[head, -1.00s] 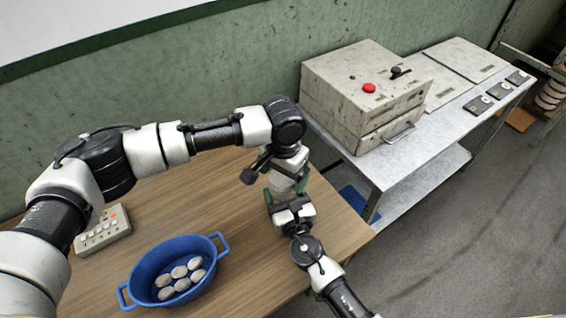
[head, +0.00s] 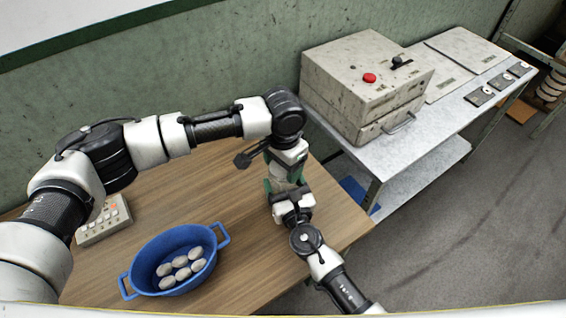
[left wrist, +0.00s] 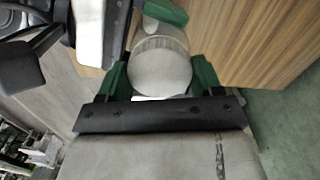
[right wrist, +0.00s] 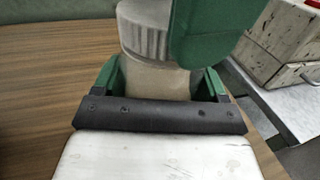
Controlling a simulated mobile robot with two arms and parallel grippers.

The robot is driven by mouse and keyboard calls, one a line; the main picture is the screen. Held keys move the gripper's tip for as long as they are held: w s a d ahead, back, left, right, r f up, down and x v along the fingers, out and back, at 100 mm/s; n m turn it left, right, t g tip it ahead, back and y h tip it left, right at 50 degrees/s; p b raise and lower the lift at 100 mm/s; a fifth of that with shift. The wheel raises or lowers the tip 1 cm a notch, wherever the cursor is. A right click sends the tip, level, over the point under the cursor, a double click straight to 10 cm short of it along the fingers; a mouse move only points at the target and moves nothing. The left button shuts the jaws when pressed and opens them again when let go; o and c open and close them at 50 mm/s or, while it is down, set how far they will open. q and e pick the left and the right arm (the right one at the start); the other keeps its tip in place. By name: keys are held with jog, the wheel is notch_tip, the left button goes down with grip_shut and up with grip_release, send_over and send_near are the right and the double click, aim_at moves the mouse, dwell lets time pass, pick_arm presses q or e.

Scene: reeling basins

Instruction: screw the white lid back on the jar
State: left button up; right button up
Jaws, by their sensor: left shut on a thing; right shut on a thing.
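The jar (right wrist: 155,78) stands upright on the wooden table, a pale, cloudy cylinder. My right gripper (right wrist: 160,85) is shut on the jar's body from the side. The white lid (right wrist: 143,30), with a ribbed rim, sits on top of the jar; whether it is fully seated I cannot tell. My left gripper (left wrist: 160,77) comes from above and is shut on the lid, its green fingers on either side. The lid's round top (left wrist: 160,70) faces the left wrist camera. In the head view the left gripper (head: 282,172) and the arms hide most of the jar and lid.
A blue two-handled basin (head: 140,282) holding several pale cocoons stands at the table's front. A grey button box (head: 105,222) lies at the left. A metal bench (head: 420,135) with a large grey machine (head: 340,85) stands to the right. The table's right edge is close to the jar.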

pick_arm(q)
jog(key=m, duration=0.6)
jog(key=o, duration=1.1)
notch_tip(320, 180, up, 12)
pick_arm(e)
jog(key=o, duration=1.7)
jog(key=shift+o, duration=0.2)
